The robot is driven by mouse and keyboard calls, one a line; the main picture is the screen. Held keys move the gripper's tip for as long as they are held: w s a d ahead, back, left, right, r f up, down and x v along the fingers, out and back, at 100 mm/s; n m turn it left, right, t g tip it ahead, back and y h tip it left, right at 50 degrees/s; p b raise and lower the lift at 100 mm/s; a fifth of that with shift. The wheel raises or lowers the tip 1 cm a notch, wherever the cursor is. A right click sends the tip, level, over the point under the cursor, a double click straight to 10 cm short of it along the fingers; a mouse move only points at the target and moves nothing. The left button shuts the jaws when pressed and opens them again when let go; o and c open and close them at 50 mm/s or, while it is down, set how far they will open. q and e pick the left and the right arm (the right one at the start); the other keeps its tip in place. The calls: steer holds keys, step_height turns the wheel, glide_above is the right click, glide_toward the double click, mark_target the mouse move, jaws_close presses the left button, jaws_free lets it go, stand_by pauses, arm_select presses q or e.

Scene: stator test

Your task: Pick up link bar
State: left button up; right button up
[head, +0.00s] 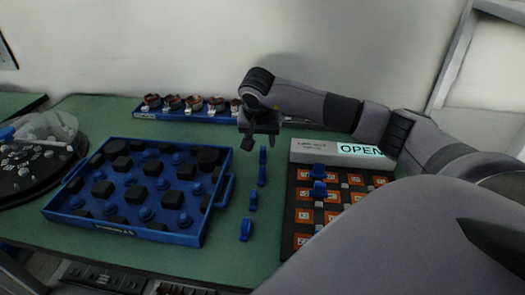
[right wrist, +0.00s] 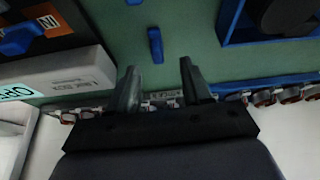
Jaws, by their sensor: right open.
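Several small blue bars stand or lie in a column on the green table, between the blue tray and the orange-marked board; I cannot tell which is the link bar. The far blue bar (head: 263,155) is just below my right gripper (head: 260,140), and the near blue bar (head: 245,230) is closest to me. My right gripper is open and empty above the table, pointing down. In the right wrist view, a blue bar (right wrist: 155,45) lies beyond the open fingertips (right wrist: 159,67), apart from them. My left gripper is out of view.
A blue tray (head: 225,190) with black blocks and blue knobs is at left. A dark board (head: 290,215) with orange squares is at right, behind it a grey box (head: 312,150) with an OPEN display. A blue rack (head: 180,115) stands by the wall. A clear-domed round unit (head: 62,128) is far left.

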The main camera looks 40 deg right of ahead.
mark_target(263, 148)
steer(key=x, duration=0.5)
steer(key=shift+d+f+p, duration=0.25)
steer(key=shift+f+p, duration=0.05)
jaws_close()
